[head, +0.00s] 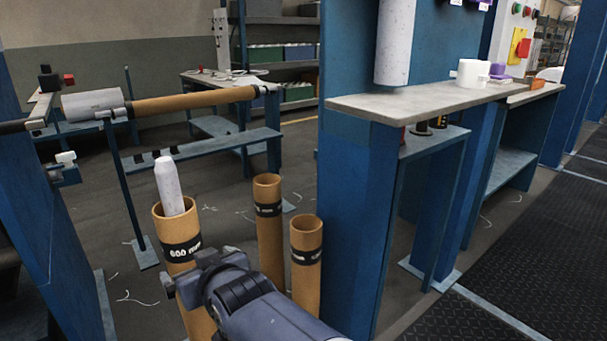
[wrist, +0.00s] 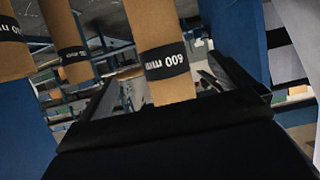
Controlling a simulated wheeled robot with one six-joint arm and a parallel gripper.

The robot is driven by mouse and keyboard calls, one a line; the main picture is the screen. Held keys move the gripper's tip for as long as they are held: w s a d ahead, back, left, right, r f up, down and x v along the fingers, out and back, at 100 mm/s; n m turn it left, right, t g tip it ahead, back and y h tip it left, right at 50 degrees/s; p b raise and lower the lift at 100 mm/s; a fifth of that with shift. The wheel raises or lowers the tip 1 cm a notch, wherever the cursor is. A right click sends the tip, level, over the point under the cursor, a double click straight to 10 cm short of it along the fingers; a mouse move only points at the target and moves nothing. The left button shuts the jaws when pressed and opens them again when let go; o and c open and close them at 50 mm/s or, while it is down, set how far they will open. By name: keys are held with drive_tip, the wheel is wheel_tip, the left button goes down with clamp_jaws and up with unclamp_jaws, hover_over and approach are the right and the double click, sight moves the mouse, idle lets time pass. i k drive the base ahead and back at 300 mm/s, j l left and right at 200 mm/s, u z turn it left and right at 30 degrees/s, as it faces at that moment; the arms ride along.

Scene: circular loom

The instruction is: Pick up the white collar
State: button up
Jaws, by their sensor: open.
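A white collar (head: 469,74), short and ring-like, sits on the grey shelf (head: 400,103) at the right of the head view, beside purple pieces. My gripper (head: 203,265) is open at the lower middle of the head view, well to the left of the collar and lower than it. It is in front of the cardboard tube marked 600 mm (head: 180,252). In the wrist view my gripper (wrist: 170,85) has its fingers apart, with that tube (wrist: 165,65) showing between them. I cannot tell whether they touch it. The collar is not seen in the wrist view.
A white rod stands in the 600 mm tube. Two more cardboard tubes (head: 268,230) (head: 306,265) stand beside it. A blue post (head: 350,220) rises between my gripper and the shelf. A white cylinder (head: 394,40) hangs above the shelf's left end. A horizontal tube (head: 190,101) lies at the left.

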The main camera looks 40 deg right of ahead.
sight(470, 74)
drive_tip(key=z, duration=2.1)
